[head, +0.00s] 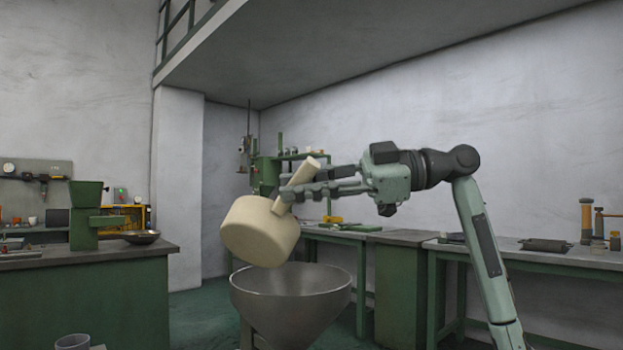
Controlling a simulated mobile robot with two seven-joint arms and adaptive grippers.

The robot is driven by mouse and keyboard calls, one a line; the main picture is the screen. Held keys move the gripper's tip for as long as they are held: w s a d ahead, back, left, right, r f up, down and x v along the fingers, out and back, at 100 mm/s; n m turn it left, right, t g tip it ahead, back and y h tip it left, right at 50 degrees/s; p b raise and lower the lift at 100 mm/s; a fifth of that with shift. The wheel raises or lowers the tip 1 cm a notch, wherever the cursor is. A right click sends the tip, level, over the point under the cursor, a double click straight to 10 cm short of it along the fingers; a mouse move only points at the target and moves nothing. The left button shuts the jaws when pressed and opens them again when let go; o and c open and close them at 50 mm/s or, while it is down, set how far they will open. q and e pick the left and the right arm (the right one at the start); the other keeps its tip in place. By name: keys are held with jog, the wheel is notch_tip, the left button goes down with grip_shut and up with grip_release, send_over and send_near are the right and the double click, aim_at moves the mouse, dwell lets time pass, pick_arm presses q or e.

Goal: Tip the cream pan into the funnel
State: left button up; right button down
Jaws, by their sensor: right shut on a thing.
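The cream pan (258,232) is held in the air by its handle, tilted with its handle slanting up to the right. My right gripper (298,192) is shut on the pan's handle; its arm comes in from the right. The grey metal funnel (291,300) stands below the pan with its wide mouth up. The pan's lower edge appears over the left part of the funnel's mouth. The pan's inside and any contents are hidden from this side. My left gripper is not in view.
A green workbench (90,256) at left carries a green machine (84,215) and a dark bowl (141,237). Another bench (520,252) runs along the right wall with small tools. A grey cup-like container (73,342) shows at the bottom left. The air around the pan is clear.

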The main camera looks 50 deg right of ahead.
aim_at(283, 210)
jog(key=a+f+n+h, duration=0.1)
jog(key=a+n, duration=0.1)
jog(key=s+a+f+n+h+b, duration=0.1)
jog(key=a+f+n, duration=0.1)
jog(key=shift+s+f+g+h, duration=0.1)
jog(key=shift+g+h, duration=0.2)
jog(key=shift+s+a+n+h, duration=0.1)
jog(key=shift+a+n+h, duration=0.25)
jog(key=shift+n+h, duration=0.4)
jog(key=shift+n, duration=0.35)
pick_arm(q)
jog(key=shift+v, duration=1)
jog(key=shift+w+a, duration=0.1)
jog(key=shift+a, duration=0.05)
